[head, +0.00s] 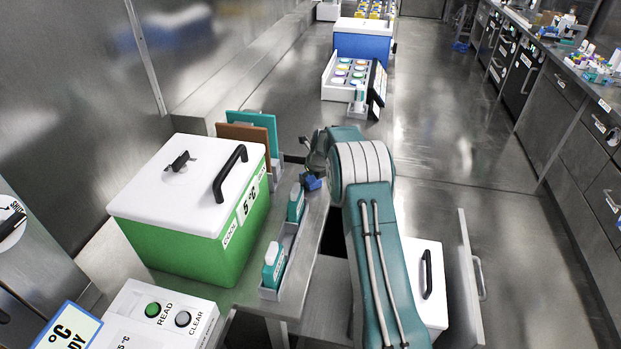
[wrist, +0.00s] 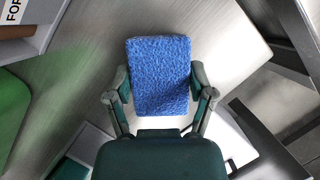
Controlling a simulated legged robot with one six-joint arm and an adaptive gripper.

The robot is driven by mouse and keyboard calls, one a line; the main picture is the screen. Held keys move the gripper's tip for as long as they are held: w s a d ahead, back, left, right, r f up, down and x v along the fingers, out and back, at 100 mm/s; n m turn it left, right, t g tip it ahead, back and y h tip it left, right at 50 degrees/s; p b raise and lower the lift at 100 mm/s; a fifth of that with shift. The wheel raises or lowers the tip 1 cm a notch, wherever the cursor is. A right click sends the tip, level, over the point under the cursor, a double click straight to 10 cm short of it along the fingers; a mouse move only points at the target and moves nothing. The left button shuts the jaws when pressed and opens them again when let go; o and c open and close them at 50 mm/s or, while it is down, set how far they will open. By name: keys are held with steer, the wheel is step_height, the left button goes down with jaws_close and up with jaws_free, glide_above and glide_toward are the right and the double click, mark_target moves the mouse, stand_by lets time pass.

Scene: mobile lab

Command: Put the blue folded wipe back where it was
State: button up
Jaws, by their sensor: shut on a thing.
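The blue folded wipe (wrist: 160,75) is a textured blue rectangle held between the two fingers of my gripper (wrist: 162,92) in the wrist view. The fingers press on its left and right sides. In the head view the wipe (head: 312,183) is a small blue patch at the end of my arm, by the far right edge of the metal bench (head: 313,225). My gripper (head: 313,172) is partly hidden there by my own arm. I cannot tell whether the wipe touches the bench.
A green cooler (head: 190,255) with a white lid stands on the bench at left. A rack (head: 285,262) with teal-and-white bottles (head: 274,265) stands near the bench's right edge. Teal and brown panels (head: 245,135) stand behind the cooler.

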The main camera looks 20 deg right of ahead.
steer(key=shift+f, duration=0.15)
steer(key=o, duration=1)
steer(key=shift+o, duration=0.2)
steer(key=a+v, duration=0.1)
steer(key=v, duration=1.1)
steer(key=s+a+r+n, duration=0.5)
steer(key=s+r+n, duration=0.3)
steer(key=s+r, duration=0.1)
steer(key=s+a+r+n, duration=0.4)
steer(key=s+r+n, duration=0.4)
steer(key=s, duration=0.1)
steer(key=s+a+n, duration=0.2)
steer(key=s+n, duration=0.7)
steer(key=s, duration=0.3)
steer(key=s+a+n+t, duration=0.1)
steer(key=s+a+n, duration=0.2)
steer(key=s+n, duration=0.5)
steer(key=s, duration=0.4)
steer(key=shift+a+f+n+h, duration=0.15)
steer(key=shift+n+h, duration=0.25)
